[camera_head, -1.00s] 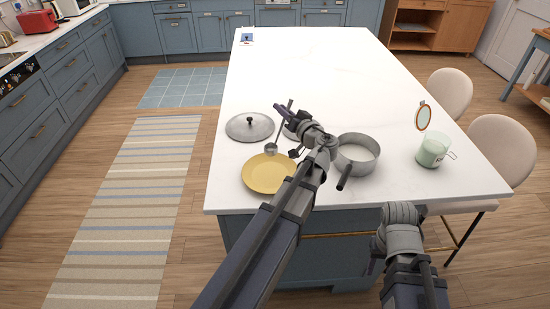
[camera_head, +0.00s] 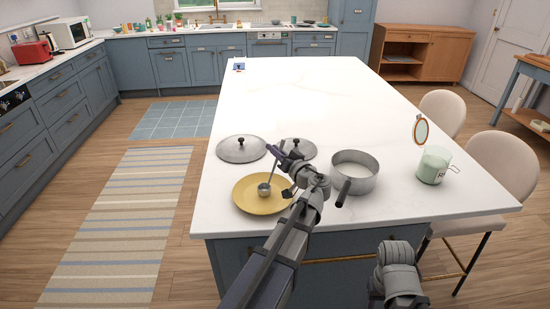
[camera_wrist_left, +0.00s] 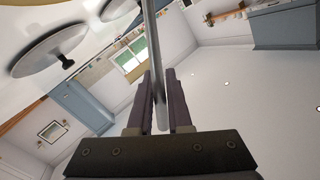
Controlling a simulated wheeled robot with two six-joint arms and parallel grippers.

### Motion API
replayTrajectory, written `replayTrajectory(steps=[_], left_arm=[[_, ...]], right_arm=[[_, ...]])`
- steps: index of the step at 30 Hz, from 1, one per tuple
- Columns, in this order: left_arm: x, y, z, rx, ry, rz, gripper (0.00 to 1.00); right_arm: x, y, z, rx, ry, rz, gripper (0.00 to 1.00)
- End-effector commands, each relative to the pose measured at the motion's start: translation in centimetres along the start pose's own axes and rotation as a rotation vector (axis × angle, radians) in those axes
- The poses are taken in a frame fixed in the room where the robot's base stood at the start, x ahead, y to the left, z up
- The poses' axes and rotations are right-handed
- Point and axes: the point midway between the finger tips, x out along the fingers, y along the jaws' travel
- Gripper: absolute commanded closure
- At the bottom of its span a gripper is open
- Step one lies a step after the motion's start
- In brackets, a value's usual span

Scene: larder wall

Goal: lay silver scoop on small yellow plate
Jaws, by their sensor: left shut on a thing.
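My left gripper (camera_head: 286,155) is shut on the handle of the silver scoop (camera_head: 264,190). The scoop hangs steeply, its round bowl low and its handle running up to the jaws. In the head view the bowl appears over the middle of the small yellow plate (camera_head: 244,204); I cannot tell whether it touches. In the left wrist view the scoop's handle (camera_wrist_left: 150,35) runs between the two fingers (camera_wrist_left: 157,100). The plate lies flat at the island's near left corner. Part of my right arm shows at the bottom, but its jaws are not visible.
Two pot lids with black knobs, a left one (camera_head: 240,150) and a right one (camera_head: 300,150), lie behind the plate. A grey saucepan (camera_head: 363,182) stands right of my arm. A green-white jar (camera_head: 433,165) stands farther right. The back of the white island (camera_head: 330,90) is mostly clear.

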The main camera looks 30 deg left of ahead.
Motion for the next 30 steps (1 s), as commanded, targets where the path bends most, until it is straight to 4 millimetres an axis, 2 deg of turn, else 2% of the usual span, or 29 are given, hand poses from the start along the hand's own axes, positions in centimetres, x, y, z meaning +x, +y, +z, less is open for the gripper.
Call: replayTrajectory(steps=[12, 13, 20, 30], left_arm=[[0.02, 0.3, 0.59, 0.0, 0.0, 0.0, 1.0], [0.01, 0.21, 0.43, 0.0, 0.0, 0.0, 0.79], [0.02, 0.2, 0.4, 0.0, 0.0, 0.0, 0.54], [-0.01, -0.07, -0.12, 0.0, 0.0, 0.0, 0.53]], right_arm=[[0.66, -0.06, -0.04, 0.0, 0.0, 0.0, 0.5], [0.48, -0.05, -0.03, 0.0, 0.0, 0.0, 0.5], [0.45, -0.04, -0.03, 0.0, 0.0, 0.0, 0.5], [-0.14, 0.01, 0.01, 0.0, 0.0, 0.0, 0.5]])
